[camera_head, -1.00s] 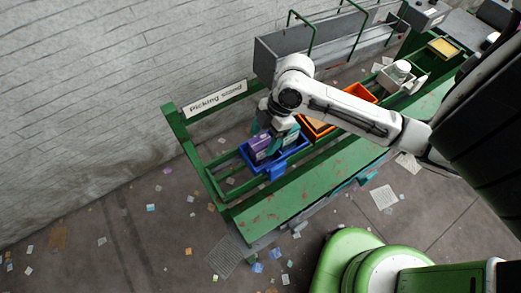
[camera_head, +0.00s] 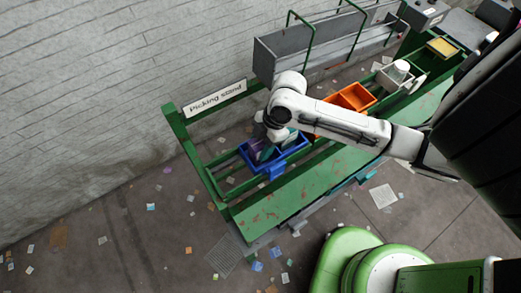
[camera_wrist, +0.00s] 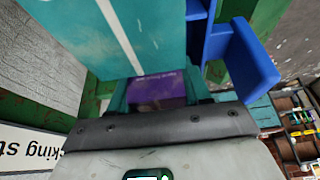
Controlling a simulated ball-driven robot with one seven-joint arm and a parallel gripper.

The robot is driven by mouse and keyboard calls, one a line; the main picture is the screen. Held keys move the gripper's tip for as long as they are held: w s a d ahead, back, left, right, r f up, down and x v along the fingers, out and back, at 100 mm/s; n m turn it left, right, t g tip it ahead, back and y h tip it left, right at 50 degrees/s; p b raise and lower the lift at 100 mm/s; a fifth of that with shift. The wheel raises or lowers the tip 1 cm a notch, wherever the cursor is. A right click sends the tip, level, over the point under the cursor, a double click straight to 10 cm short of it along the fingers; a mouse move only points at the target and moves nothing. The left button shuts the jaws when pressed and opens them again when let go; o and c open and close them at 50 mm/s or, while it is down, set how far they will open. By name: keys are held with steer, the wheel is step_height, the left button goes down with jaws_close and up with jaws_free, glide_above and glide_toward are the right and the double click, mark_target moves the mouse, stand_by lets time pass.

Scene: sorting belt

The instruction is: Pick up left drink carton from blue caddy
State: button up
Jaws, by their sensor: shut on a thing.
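The blue caddy (camera_head: 277,171) sits at the left end of the green stand. A purple carton (camera_head: 255,147) shows at the caddy's left side, partly hidden by my arm. My gripper (camera_head: 277,143) reaches down into the caddy, with teal parts showing around it. In the wrist view the purple carton (camera_wrist: 155,90) lies between teal sides just beyond my palm, and my gripper (camera_wrist: 158,92) is shut on it. A large teal surface with a white stripe (camera_wrist: 120,38) covers the rest of it. Part of the blue caddy (camera_wrist: 240,55) shows at upper right.
An orange bin (camera_head: 352,97) and a white holder with a white container (camera_head: 399,71) stand farther right along the green stand (camera_head: 262,213). The "Picking stand" sign (camera_head: 215,98) is close behind my gripper. A grey trough (camera_head: 330,50) runs behind.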

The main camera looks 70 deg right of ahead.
steer(key=shift+c, duration=1.3)
steer(key=shift+r, duration=0.15)
